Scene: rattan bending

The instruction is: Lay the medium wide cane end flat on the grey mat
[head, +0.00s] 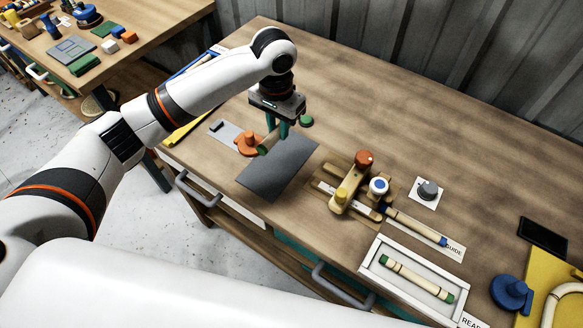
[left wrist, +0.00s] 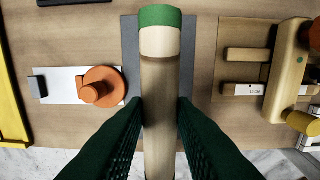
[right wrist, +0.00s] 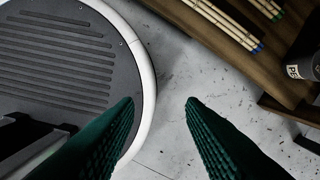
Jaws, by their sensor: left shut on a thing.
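My left gripper (head: 283,130) is shut on a pale cane piece with green ends (head: 269,142). In the left wrist view the cane (left wrist: 160,95) runs lengthwise between the fingers, its green end away from me. The grey mat (head: 277,172) lies flat and bare on the table. In the left wrist view the cane covers the middle of the mat (left wrist: 129,45); I cannot tell the exact gap below it. My right gripper (right wrist: 160,103) is open and empty above the floor, seen only in the right wrist view.
An orange knob fixture (head: 248,144) stands left of the mat. A wooden bending jig (head: 350,185) stands to its right, with a blue-ended cane (head: 415,226) beyond. A white tray (head: 368,264) holds another green-ended cane (head: 418,278). The table's back is clear.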

